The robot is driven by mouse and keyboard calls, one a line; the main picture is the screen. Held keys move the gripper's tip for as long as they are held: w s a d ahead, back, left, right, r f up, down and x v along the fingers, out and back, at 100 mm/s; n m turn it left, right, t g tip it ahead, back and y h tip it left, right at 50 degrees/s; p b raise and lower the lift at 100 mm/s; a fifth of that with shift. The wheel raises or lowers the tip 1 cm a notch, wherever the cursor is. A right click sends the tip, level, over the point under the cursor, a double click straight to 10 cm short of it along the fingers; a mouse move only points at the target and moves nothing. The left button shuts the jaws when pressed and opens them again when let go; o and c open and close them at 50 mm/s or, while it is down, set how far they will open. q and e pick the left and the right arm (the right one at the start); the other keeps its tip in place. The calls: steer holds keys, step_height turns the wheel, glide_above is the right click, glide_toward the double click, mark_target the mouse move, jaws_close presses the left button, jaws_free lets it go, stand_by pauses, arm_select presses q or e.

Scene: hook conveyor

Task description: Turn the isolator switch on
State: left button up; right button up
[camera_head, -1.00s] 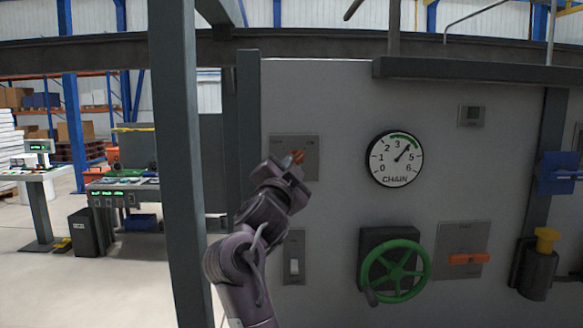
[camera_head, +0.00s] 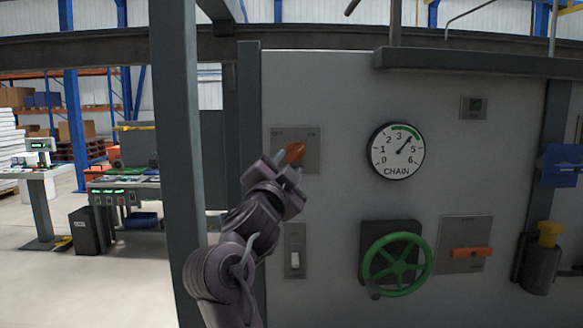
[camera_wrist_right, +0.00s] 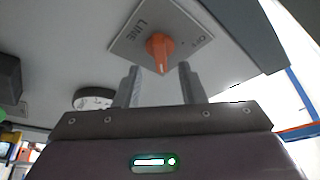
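An orange rotary switch knob (camera_head: 295,152) sits on a grey plate (camera_head: 312,158) at the left end of the grey panel. In the right wrist view the knob (camera_wrist_right: 159,50) is on a plate marked LINE (camera_wrist_right: 128,47), with a small label that appears to read OFF. The knob looks tilted in the head view. My right gripper (camera_head: 287,168) is in front of the plate, just below the knob. In the right wrist view its two fingers (camera_wrist_right: 160,68) are apart, with the knob beyond and between their tips. I see no clear contact. My left gripper is out of view.
A second orange handle (camera_head: 471,253) lies level on a plate to the right. A green handwheel (camera_head: 397,262), a CHAIN gauge (camera_head: 396,151) and a white rocker switch (camera_head: 295,260) are on the panel. A grey post (camera_head: 178,180) stands left of my arm.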

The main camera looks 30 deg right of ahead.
steer(key=v, duration=0.3)
steer(key=shift+s+a+b, duration=0.1)
steer(key=shift+b, duration=0.25)
